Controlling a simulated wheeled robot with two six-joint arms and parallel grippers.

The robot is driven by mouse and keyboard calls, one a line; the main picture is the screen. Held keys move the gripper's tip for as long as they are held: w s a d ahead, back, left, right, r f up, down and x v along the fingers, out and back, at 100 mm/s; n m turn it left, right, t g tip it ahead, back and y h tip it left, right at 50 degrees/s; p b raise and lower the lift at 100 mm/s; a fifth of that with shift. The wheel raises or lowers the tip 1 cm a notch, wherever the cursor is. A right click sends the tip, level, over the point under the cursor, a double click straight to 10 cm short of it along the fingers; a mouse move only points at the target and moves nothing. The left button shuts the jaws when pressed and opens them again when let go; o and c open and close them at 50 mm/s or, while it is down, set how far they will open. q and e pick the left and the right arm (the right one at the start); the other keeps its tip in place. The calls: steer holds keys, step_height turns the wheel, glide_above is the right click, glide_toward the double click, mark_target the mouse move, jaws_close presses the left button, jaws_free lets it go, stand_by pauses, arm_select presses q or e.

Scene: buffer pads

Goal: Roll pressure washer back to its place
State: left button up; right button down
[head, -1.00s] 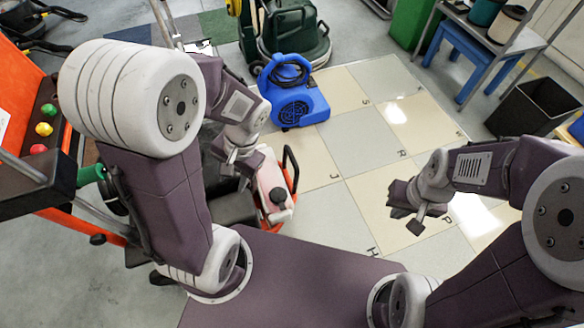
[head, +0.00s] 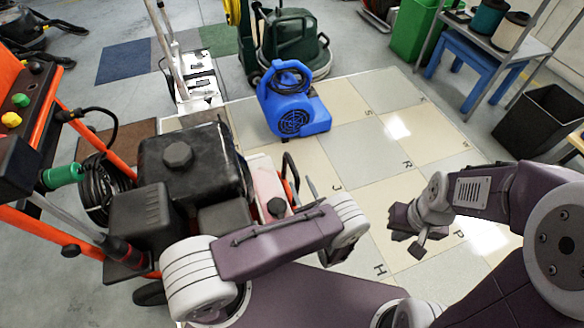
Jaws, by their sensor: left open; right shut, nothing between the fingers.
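The pressure washer (head: 185,165) stands at the left, close in front of me. It has a black engine, an orange tube frame, a coiled black hose and a panel with coloured knobs. A red and white part with a black handle is at its right side. My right gripper (head: 405,236) is shut and empty over the tiles at the right, well apart from the washer.
A blue blower (head: 300,118) stands on the lettered tile floor (head: 350,145), with a dark green floor machine (head: 290,45) behind it. A black bin (head: 545,120) and a blue stool (head: 475,65) are at the right. The middle tiles are clear.

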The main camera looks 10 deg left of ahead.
mark_target(295, 172)
arm_select(q)
steer(key=b+x, duration=0.4)
steer(key=x, duration=0.5)
steer(key=shift+b, duration=0.3)
jaws_close()
stand_by(0.9)
